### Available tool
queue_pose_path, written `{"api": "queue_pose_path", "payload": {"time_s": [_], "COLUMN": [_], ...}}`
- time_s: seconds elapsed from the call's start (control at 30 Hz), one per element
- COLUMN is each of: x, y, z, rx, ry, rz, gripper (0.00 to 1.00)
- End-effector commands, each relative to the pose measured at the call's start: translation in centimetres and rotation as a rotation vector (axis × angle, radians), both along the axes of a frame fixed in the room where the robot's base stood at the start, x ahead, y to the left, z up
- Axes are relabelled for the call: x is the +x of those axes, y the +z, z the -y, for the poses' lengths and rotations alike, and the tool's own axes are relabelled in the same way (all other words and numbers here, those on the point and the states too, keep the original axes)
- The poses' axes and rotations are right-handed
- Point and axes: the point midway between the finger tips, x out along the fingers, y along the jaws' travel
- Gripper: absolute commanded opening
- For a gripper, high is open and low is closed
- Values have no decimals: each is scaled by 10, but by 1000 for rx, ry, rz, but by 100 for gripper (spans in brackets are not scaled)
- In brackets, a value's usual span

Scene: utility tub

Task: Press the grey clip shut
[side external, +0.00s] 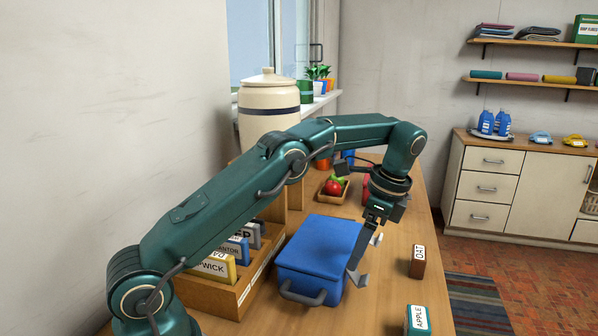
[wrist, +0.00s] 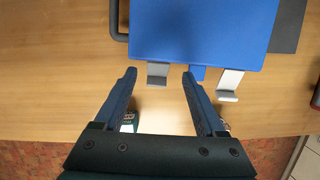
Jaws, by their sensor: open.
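The blue lidded tub (side external: 320,247) stands on the wooden table; its lid (wrist: 200,30) fills the top of the wrist view. The grey clip (wrist: 157,73) sticks out from the lid's edge in the wrist view; it also shows at the tub's right side in the side view (side external: 362,279). A paler, whitish clip (wrist: 229,85) juts out farther along the same edge. My gripper (wrist: 160,72) is open and empty above this edge, with the grey clip between its fingertips in the picture. In the side view my gripper (side external: 357,257) points down beside the tub. Contact cannot be told.
A wooden rack (side external: 245,290) with several labelled boxes stands left of the tub. An OAT block (side external: 418,262) and an APPLE block (side external: 417,320) stand to the right. A fruit tray (side external: 333,188) lies behind. Table between tub and OAT block is clear.

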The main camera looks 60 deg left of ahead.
Motion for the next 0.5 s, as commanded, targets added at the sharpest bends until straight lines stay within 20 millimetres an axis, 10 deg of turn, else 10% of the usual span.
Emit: {"api": "queue_pose_path", "payload": {"time_s": [0.5], "x": [-44], "y": [50], "z": [-71], "rx": [1], "ry": [3], "rz": [1], "gripper": [72]}}
